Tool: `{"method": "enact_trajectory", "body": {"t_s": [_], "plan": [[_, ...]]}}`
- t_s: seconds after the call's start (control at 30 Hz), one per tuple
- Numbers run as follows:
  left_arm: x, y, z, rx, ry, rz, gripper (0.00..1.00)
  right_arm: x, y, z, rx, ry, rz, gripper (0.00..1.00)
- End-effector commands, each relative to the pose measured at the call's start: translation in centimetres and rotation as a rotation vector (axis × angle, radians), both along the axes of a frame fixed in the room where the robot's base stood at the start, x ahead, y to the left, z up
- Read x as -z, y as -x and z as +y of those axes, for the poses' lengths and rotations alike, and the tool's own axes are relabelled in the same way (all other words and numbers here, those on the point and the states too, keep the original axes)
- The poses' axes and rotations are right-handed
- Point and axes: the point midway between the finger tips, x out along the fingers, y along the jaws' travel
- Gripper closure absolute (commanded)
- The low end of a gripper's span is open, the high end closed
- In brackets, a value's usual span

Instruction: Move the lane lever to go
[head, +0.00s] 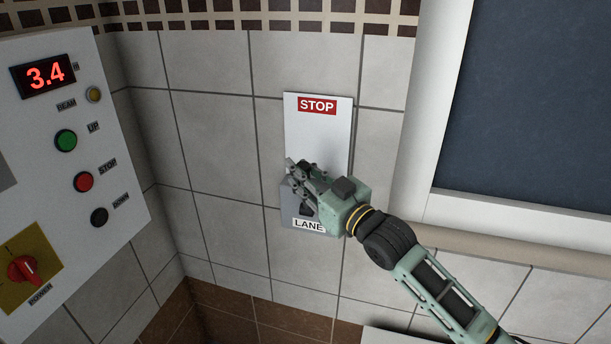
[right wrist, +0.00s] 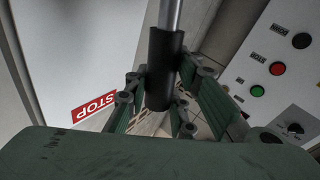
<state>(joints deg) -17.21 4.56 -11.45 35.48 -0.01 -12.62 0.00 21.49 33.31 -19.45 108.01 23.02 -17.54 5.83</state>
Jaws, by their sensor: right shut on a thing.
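The lane lever shows in the right wrist view as a black cylindrical grip (right wrist: 164,60) on a bright metal rod. My right gripper (head: 299,178) is shut on this grip, with the green fingers on either side of it. In the head view the gripper and its wrist hide most of the lever. The lever's white wall plate (head: 319,129) has a red STOP label (head: 317,106) at the top. Below it is a grey base with a LANE label (head: 308,225). No go label is visible. My left gripper is not in view.
A control panel (head: 125,184) with green, red and black buttons, a red power knob (head: 23,270) and a display reading 3.4 is on the left. A framed dark window (head: 535,110) is on the right. The tiled wall between panel and plate is clear.

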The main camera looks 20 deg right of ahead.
Motion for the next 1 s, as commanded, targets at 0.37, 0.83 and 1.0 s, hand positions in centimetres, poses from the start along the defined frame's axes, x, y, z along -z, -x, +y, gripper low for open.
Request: {"method": "enact_trajectory", "body": {"t_s": [0.37,0.83,1.0], "plan": [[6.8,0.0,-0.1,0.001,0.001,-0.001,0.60,2.9,3.4,2.3,-0.001,0.198,-0.292,1.00],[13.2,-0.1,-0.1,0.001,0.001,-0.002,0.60,5.7,6.0,4.1,-0.002,0.400,-0.587,1.00],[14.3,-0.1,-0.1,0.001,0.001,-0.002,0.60,6.1,6.4,4.4,-0.002,0.438,-0.645,1.00]]}}
